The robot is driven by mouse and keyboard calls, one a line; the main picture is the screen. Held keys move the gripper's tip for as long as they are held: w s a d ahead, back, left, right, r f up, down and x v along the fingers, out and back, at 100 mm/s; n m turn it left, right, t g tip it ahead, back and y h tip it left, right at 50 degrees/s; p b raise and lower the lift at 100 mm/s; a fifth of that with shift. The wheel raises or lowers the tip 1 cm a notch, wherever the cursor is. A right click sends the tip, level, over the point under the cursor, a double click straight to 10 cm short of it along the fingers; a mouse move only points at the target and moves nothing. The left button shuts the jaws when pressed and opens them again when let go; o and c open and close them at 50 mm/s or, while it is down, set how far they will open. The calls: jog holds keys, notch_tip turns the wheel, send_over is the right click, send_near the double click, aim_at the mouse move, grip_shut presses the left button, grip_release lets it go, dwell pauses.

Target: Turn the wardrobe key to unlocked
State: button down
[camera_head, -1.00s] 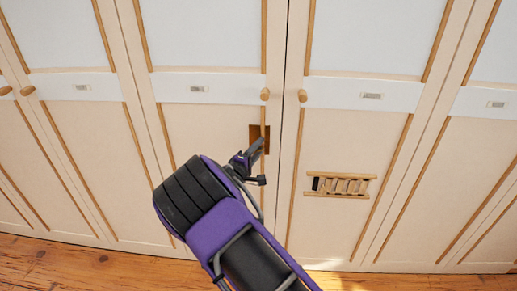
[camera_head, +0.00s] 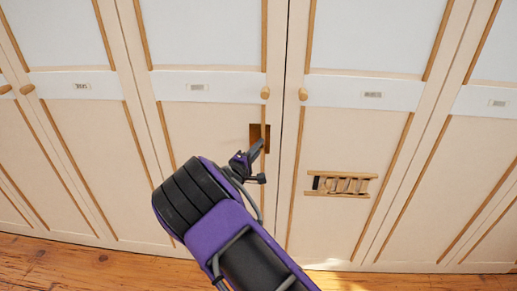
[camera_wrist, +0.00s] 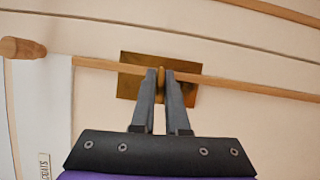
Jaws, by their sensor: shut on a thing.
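The wardrobe (camera_head: 205,130) has pale cream doors with wooden strips. A brass lock plate (camera_head: 254,130) sits on one door, below a round knob near the door's edge; it also shows in the wrist view (camera_wrist: 128,88). My gripper (camera_head: 258,148) is at this plate. In the wrist view its two fingertips (camera_wrist: 160,76) are shut on the small brass key (camera_wrist: 160,92), in front of the plate. The fingers hide most of the key, so I cannot tell its exact angle.
Round wooden knobs (camera_head: 265,93) (camera_head: 303,95) stick out on both sides of the door gap, above the gripper. A wooden ladder-like piece (camera_head: 341,185) is on the door to the right. The wooden floor (camera_head: 75,262) in front is clear.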

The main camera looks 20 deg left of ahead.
jog(key=n+t+b, duration=0.1)
jog(key=n+b, duration=0.1)
jog(key=n, duration=0.2)
jog(key=shift+f+t, duration=0.1)
jog(key=shift+t, duration=0.2)
jog(key=n+y, duration=0.1)
jog(key=n, duration=0.1)
jog(key=n+t+y, duration=0.1)
jog(key=n, duration=0.2)
jog(key=shift+t, duration=0.3)
jog(key=n+y+p, duration=0.1)
jog(key=n, duration=0.2)
jog(key=n+t+y+p, duration=0.1)
jog(key=n, duration=0.2)
jog(key=shift+r+n+y, duration=0.2)
jog(key=shift+n+y, duration=0.1)
jog(key=shift+y, duration=0.1)
jog(key=shift+f+n+y+p, duration=0.1)
jog(key=shift+n+y+p, duration=1.3)
jog(key=shift+n, duration=1.6)
jog(key=shift+y, duration=0.3)
jog(key=c, duration=1)
grip_release()
jog(key=v, duration=1.7)
jog(key=shift+s, duration=0.25)
